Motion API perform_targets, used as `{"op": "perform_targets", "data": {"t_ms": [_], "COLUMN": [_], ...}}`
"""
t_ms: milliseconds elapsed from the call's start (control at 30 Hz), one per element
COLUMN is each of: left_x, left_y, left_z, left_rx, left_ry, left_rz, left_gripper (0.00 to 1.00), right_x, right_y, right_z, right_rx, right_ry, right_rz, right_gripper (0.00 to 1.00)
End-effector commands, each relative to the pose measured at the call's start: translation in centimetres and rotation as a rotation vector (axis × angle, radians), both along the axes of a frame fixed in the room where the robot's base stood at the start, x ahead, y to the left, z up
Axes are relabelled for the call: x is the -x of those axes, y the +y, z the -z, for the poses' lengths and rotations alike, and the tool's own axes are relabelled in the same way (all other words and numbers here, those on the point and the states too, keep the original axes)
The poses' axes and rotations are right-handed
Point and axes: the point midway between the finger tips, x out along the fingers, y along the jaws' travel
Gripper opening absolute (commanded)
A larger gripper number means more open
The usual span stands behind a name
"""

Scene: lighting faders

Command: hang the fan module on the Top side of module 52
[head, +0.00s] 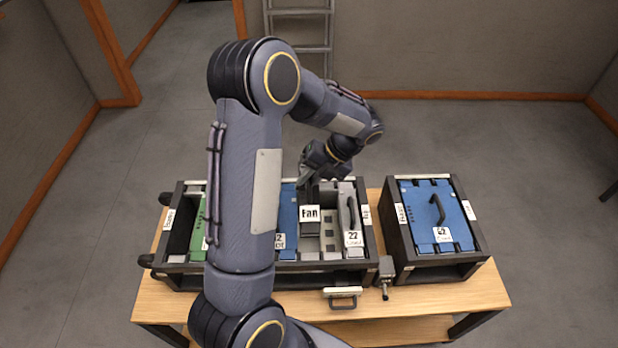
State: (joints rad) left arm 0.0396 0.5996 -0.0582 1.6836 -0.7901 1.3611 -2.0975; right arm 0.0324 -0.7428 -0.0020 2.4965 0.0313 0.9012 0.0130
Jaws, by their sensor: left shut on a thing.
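The fan module (310,229) is a small dark block with a white "Fan" label, over the open bay of the long rack. My left gripper (304,181) reaches down from behind and is shut on the fan module, with its fingertips partly hidden. Just left of the fan module is a blue module (288,215) whose label ends in 2; its first digit is hidden by my left arm, so I cannot tell whether it is module 52. Whether the fan module touches this blue module is unclear. My right gripper is out of view.
The long rack (317,266) also holds a green module (198,215) at left and a grey module 22 (348,215) at right. A separate case (397,241) holds a blue module (428,205) with a black handle.

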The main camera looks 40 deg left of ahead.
Motion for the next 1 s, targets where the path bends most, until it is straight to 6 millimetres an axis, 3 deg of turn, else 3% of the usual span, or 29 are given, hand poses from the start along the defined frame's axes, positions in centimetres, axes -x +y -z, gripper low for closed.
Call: {"op": "perform_targets", "data": {"t_ms": [533,1000], "left_x": [-0.1,0.0], "left_y": [0.0,0.0], "left_z": [4.2,7.9], "left_rx": [-0.001,-0.001], "left_ry": [-0.003,0.0], "left_rz": [0.001,0.001], "left_gripper": [0.0,0.0], "right_x": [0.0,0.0], "right_y": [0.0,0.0], "right_z": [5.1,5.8], "right_rx": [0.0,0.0], "right_ry": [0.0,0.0], "right_rz": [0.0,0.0], "right_gripper": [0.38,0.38]}}
